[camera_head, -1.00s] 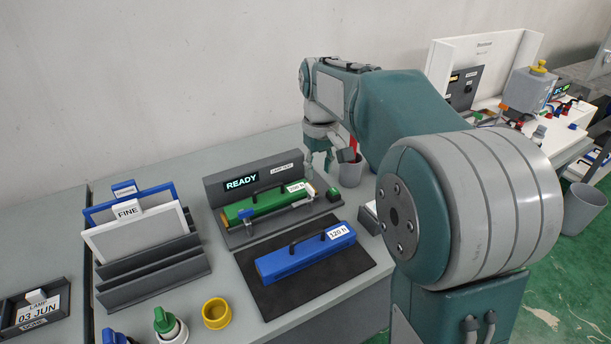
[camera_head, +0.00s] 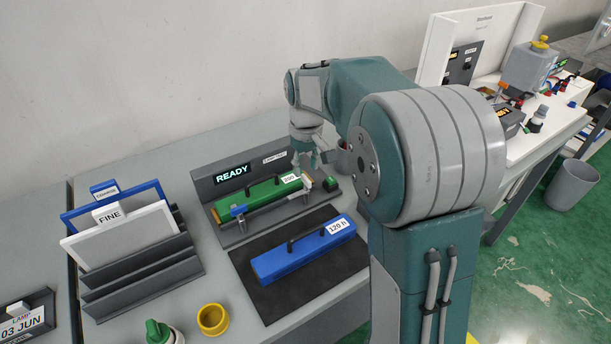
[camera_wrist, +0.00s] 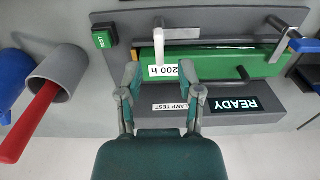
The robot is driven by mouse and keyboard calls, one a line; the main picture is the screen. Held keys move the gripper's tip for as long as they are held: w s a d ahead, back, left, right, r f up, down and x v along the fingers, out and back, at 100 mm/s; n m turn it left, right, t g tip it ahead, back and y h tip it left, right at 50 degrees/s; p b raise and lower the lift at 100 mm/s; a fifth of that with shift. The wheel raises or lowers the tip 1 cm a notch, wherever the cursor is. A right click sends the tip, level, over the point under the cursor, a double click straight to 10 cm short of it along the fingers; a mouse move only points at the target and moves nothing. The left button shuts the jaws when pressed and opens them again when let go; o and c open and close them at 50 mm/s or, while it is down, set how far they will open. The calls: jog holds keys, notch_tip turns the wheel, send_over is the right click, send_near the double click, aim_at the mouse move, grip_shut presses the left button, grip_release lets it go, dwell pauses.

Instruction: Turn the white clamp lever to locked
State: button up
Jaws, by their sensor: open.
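The green lamp unit (camera_head: 263,193) lies in the dark grey fixture (camera_head: 205,189), whose display reads READY. It also shows in the wrist view (camera_wrist: 215,62). My gripper (camera_wrist: 160,80) is open over the label end of the green unit. In the head view my gripper (camera_head: 306,170) is small at the fixture's right end, and the lever's position is unclear there.
A blue unit (camera_head: 303,252) labelled 120 h lies on a black mat (camera_head: 285,302) in front. A grey cup (camera_wrist: 62,72) holding a red stick and a green button (camera_wrist: 104,39) are near the gripper. A blue clamp lever (camera_wrist: 304,46) is at the fixture's other end.

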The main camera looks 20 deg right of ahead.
aim_at(306, 178)
jog(key=shift+f, duration=1.85)
jog(key=shift+c, duration=0.3)
grip_shut()
